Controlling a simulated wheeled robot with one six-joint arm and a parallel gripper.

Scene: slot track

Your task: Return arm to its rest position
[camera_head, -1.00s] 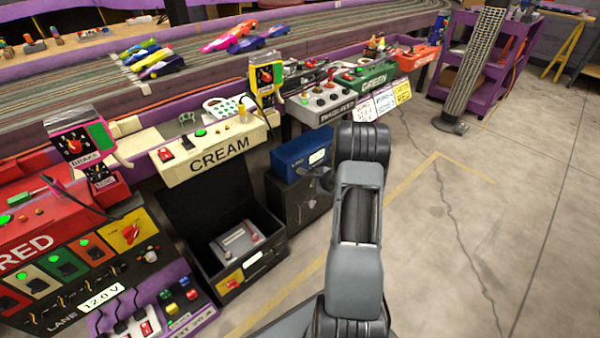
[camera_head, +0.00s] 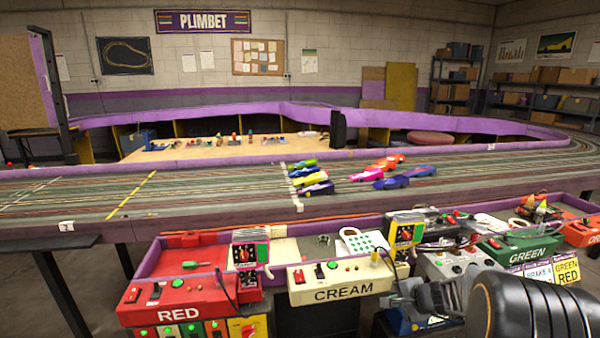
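My arm reaches in from the lower right corner of the head view, its dark rounded joint (camera_head: 520,305) close to the camera. A grey end part that looks like my gripper (camera_head: 402,302) shows just left of that joint, in front of the control stations between the CREAM panel (camera_head: 343,282) and the GREEN panel (camera_head: 520,250). Its fingers are small and partly hidden, so I cannot tell whether they are open or shut. I see nothing clearly held in it.
The RED panel (camera_head: 180,292) stands at the left of the row of control stations. Behind the row runs the slot track (camera_head: 230,190) with several toy cars on it. A blue box (camera_head: 405,325) is low, close by my gripper. My arm hides part of the right-hand stations.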

